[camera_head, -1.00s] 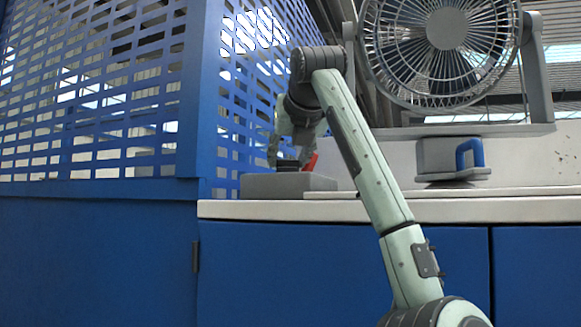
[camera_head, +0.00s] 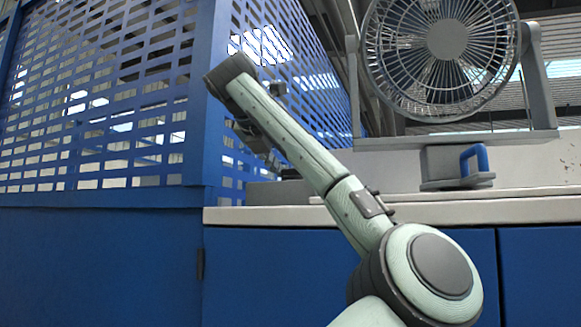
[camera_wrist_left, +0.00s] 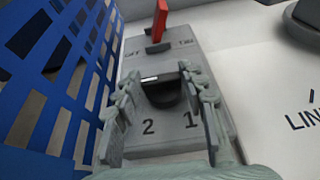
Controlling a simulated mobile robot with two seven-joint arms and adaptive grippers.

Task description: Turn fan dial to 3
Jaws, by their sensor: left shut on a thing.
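The fan dial (camera_wrist_left: 166,97) is a dark round knob with a pale mark, on a grey panel (camera_wrist_left: 177,140) printed with 2 and 1 on the near side. No 3 can be read. My left gripper (camera_wrist_left: 160,80) is shut on the dial, one finger on each side, and the fingers hide part of the panel. In the head view the panel (camera_head: 275,193) shows at the counter's left end, and my arm largely hides the gripper and dial. The fan (camera_head: 447,40) stands at the upper right. My right gripper is not in view.
A red switch (camera_wrist_left: 161,20) rises from the panel beyond the dial, near OFF and ON labels. A blue perforated screen (camera_wrist_left: 62,75) stands close on the left. A grey block with a blue handle (camera_head: 473,156) sits on the pale counter (camera_head: 450,210).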

